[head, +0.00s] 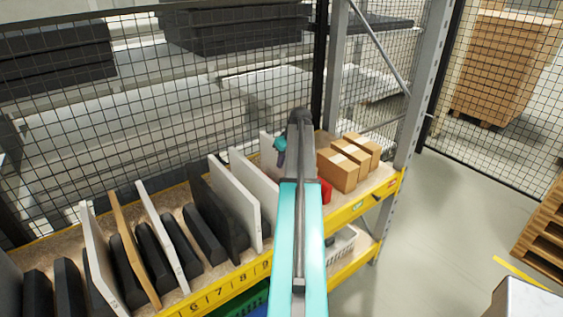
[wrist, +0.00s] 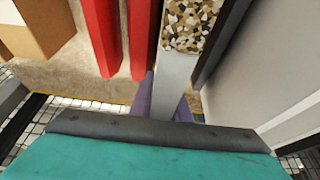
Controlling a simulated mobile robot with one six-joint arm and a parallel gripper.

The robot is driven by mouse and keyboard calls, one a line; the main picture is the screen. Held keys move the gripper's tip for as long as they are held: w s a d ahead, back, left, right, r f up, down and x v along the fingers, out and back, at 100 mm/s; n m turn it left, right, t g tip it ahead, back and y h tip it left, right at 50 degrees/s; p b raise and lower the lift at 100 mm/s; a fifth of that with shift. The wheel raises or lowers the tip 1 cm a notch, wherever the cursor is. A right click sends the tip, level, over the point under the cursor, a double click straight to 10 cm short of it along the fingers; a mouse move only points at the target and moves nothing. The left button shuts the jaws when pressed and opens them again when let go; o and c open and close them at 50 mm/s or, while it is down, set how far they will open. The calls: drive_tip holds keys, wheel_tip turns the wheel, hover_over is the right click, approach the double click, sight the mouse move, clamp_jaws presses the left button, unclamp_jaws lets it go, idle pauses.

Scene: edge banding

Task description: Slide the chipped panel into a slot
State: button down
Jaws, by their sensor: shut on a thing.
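The chipped panel (wrist: 176,82) is in my gripper in the wrist view. It has a pale edge, with a patch of speckled brown and white core bared (wrist: 192,25). My gripper (wrist: 166,100) is shut on it, with a purple finger at each side. In the wrist view the panel stands between a red divider (wrist: 138,35) on its left and a dark divider (wrist: 218,42) on its right. In the head view my gripper (head: 281,150) is at the rack's right part, by a white panel (head: 266,150) partly hidden by my arm. How deep the held panel sits is hidden.
The yellow-edged rack (head: 218,293) has numbered slots with black dividers and several panels to the left. A large white panel (wrist: 272,65) stands close on the right in the wrist view. Cardboard boxes (head: 340,170) stand to the right in the head view. Wire mesh (head: 250,105) lies behind.

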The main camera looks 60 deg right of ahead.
idle(0.3)
drive_tip(key=c, duration=1.6)
unclamp_jaws()
drive_tip(key=shift+f, duration=0.1)
drive_tip(key=shift+s, duration=0.1)
drive_tip(key=shift+b+v, duration=1.95)
drive_tip(key=shift+v, duration=5)
